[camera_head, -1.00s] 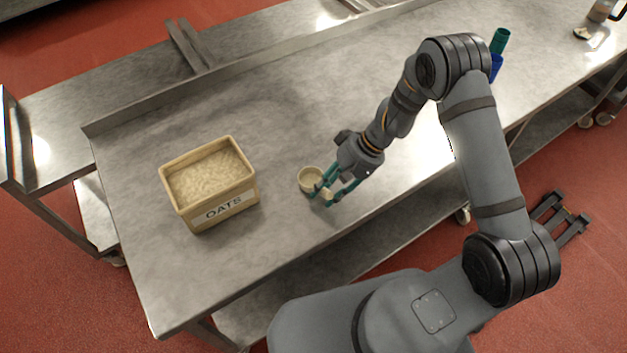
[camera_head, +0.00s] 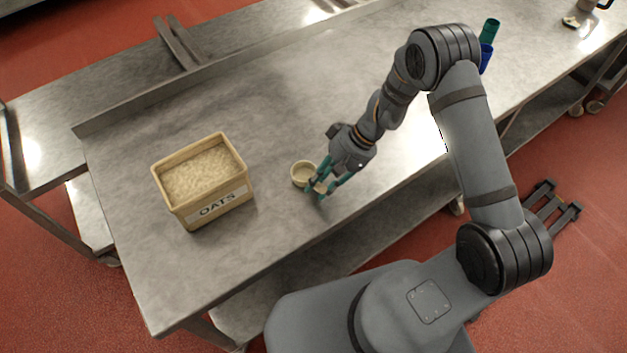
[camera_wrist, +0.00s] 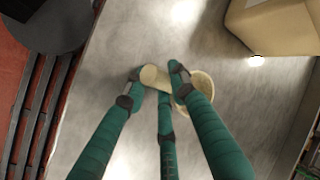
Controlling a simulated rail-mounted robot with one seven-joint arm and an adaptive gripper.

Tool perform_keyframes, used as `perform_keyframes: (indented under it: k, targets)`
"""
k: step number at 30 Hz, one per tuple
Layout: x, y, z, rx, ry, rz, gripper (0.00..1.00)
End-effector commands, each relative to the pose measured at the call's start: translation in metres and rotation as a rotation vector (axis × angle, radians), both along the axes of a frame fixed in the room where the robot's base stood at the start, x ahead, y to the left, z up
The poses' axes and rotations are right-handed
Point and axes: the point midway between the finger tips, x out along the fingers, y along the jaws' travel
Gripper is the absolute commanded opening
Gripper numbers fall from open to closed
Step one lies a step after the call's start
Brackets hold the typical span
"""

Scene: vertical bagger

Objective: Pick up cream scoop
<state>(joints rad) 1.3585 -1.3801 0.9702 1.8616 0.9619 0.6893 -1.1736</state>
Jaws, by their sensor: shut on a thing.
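The cream scoop (camera_head: 303,172) has a round bowl and a short, thick handle. It is on or just above the steel table, to the right of the oats box; I cannot tell whether it touches the table. My gripper (camera_head: 319,188) has green fingers and is shut on the scoop's handle. In the wrist view the handle (camera_wrist: 155,78) lies between the fingertips of my gripper (camera_wrist: 158,80). The scoop's bowl (camera_wrist: 204,84) is partly hidden behind the right finger.
A cream box labelled OATS (camera_head: 215,208), full of oats, stands on the table (camera_head: 275,110) to the left. A green cup (camera_head: 491,30) and a blue cup (camera_head: 485,58) stand at the upper right. The table's front edge is close to my gripper.

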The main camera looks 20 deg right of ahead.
Motion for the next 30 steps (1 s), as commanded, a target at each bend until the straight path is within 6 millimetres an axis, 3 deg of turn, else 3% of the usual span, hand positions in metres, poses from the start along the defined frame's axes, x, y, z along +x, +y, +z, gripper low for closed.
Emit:
perform_keyframes:
  k: [8, 13, 21, 30]
  targets:
    - [0.001, 0.001, 0.015, 0.001, -0.003, 0.001, 0.00]
    - [0.002, 0.000, 0.041, 0.001, -0.007, 0.000, 0.00]
    - [0.018, -0.064, 0.077, 0.000, -0.006, -0.005, 0.00]
    - [0.026, -0.107, 0.105, 0.000, -0.003, -0.002, 0.00]
